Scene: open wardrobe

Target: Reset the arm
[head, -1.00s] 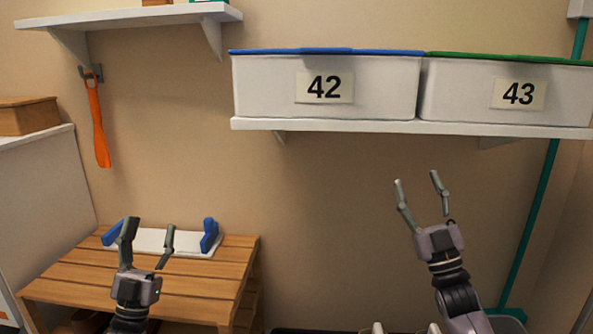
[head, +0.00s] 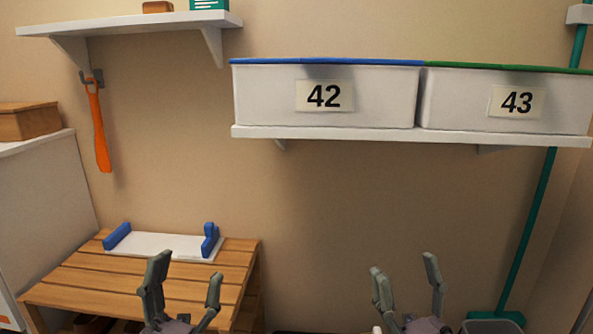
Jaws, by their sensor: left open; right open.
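My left gripper (head: 183,285) is low in the head view, in front of the slatted wooden bench. It is open, its fingers point up, and nothing is between them. My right gripper (head: 406,273) is low and right of centre, below the wall shelf with the bins. It is open and empty, with its fingers pointing up. The picture's lower edge cuts off both wrists, and both arms are hidden.
A wooden bench (head: 93,278) bears a white tray with blue ends (head: 165,245). Bins 42 (head: 375,98) and 43 (head: 453,100) stand on a shelf (head: 330,133). An orange shoehorn-like item (head: 99,130) hangs at left. A green pole (head: 530,220) stands at right.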

